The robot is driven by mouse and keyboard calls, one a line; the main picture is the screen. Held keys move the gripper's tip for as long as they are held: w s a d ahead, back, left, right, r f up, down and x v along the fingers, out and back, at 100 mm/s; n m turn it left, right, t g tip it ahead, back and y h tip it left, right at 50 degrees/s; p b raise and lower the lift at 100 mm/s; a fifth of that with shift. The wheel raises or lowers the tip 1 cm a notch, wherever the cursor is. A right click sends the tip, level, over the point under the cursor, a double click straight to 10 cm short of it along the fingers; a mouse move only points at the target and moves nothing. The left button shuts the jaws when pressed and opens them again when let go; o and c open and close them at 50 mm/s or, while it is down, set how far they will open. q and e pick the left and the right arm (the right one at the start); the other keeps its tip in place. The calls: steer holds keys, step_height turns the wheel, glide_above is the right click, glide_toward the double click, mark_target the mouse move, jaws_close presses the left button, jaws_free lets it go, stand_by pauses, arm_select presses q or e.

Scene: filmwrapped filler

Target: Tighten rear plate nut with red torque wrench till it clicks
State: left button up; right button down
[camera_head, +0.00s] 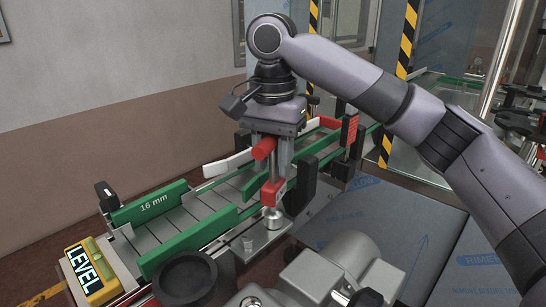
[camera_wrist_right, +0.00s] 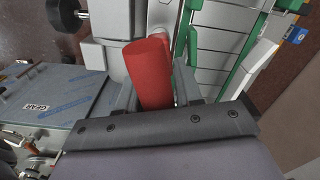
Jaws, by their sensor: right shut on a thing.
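My right gripper (camera_head: 272,160) points down over the conveyor and is shut on the red torque wrench (camera_head: 264,148). In the right wrist view the wrench's red grip (camera_wrist_right: 150,72) lies between the two fingers of the right gripper (camera_wrist_right: 155,92). Below the gripper, a silver shaft runs down to a red block and a round silver piece on the metal plate (camera_head: 262,240). I cannot tell whether that piece sits on the rear nut, as the nut itself is hidden. A small silver stud (camera_head: 248,244) stands on the plate nearer to me. My left gripper is out of view.
Green guide rails (camera_head: 155,204) marked 16 mm flank the conveyor, with a black knob (camera_head: 107,196) at the left. A yellow LEVEL box (camera_head: 88,270) is at lower left. A black round knob (camera_head: 185,278) and grey machinery fill the front. Film-wrapped panels (camera_head: 365,230) lie right.

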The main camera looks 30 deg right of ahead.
steer(key=shift+r+n, duration=0.1)
steer(key=shift+n, duration=0.2)
steer(key=shift+r, duration=2.95)
